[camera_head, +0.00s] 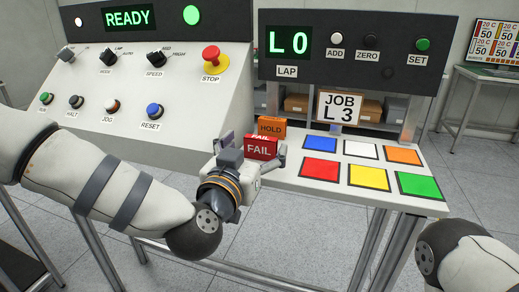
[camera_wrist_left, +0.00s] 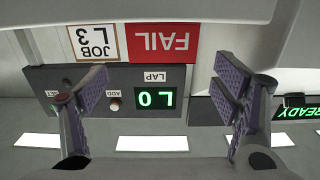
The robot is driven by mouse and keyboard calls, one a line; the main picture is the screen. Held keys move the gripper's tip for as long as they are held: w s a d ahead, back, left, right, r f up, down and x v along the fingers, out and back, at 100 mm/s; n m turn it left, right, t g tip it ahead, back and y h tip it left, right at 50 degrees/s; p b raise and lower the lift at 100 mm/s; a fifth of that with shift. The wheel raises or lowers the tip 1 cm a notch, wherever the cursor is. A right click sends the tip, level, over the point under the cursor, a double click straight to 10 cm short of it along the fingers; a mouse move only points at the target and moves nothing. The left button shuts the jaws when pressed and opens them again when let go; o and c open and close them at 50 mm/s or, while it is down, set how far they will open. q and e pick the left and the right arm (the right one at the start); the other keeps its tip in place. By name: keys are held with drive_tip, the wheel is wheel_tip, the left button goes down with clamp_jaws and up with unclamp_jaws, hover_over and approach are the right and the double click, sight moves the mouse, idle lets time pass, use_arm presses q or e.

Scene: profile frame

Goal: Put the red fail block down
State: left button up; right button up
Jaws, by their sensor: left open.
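The red FAIL block (camera_head: 260,148) stands upright near the left end of the small table, in front of the orange HOLD block (camera_head: 272,126). My left gripper (camera_head: 254,152) is open, with its fingers spread on either side of the red block in the head view. In the left wrist view, which is upside down, the red block (camera_wrist_left: 163,42) shows at the top, beyond the open left gripper (camera_wrist_left: 158,100), with clear gaps to both fingers. The red block's base is hidden by the gripper. My right gripper is out of view.
Blue (camera_head: 332,146), white (camera_head: 361,149), orange (camera_head: 403,155), red (camera_head: 320,169), yellow (camera_head: 369,178) and green (camera_head: 418,186) squares lie on the table to the right, all bare. A JOB L 3 card (camera_head: 338,106) stands behind them. A sloped control console (camera_head: 140,125) is at the left.

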sight(259, 140)
use_arm(q)
drive_tip(key=x, duration=0.5)
drive_tip(key=shift+a+f, duration=0.1)
drive_tip(key=shift+f, duration=0.15)
drive_tip(key=shift+s+r, duration=0.1)
drive_tip(key=c, duration=1)
